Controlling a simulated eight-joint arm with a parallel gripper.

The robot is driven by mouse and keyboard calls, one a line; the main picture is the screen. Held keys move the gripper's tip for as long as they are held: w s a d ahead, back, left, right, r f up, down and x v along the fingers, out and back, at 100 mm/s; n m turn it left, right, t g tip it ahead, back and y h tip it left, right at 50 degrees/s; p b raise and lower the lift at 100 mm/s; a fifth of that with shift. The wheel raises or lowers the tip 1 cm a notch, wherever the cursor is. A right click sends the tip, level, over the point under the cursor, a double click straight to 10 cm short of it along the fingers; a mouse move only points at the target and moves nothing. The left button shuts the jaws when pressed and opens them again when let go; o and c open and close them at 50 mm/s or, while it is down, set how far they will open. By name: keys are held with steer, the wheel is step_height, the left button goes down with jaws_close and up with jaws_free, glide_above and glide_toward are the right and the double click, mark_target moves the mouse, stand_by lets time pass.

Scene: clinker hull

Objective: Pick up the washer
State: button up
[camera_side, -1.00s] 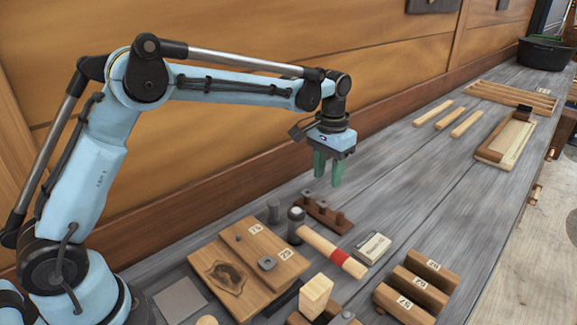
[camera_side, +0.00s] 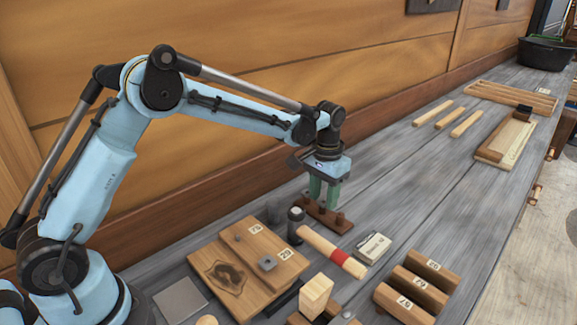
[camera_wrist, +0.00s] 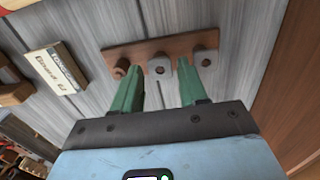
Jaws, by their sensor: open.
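A brown rack (camera_side: 309,206) with short pegs stands on the bench, also seen in the wrist view (camera_wrist: 110,53). In the wrist view, a grey square washer (camera_wrist: 159,64) sits at the middle peg and a similar one (camera_wrist: 206,60) at the right peg. The left peg (camera_wrist: 120,68) shows no square plate. My gripper (camera_side: 323,202) is open, green fingers pointing down at the rack; its fingertips (camera_wrist: 158,78) lie to either side of the middle washer in the wrist view. Contact cannot be told.
The wooden board (camera_side: 225,298) is nearer my base. A dark cylinder (camera_side: 296,224) and a red-banded wooden handle (camera_side: 319,243) lie close to the rack. A small labelled box (camera_side: 372,248) and several numbered blocks (camera_side: 421,291) are to the right.

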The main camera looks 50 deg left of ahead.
steer(key=shift+f, duration=0.25)
stand_by(0.4)
jaws_close()
steer(key=shift+r, duration=0.15)
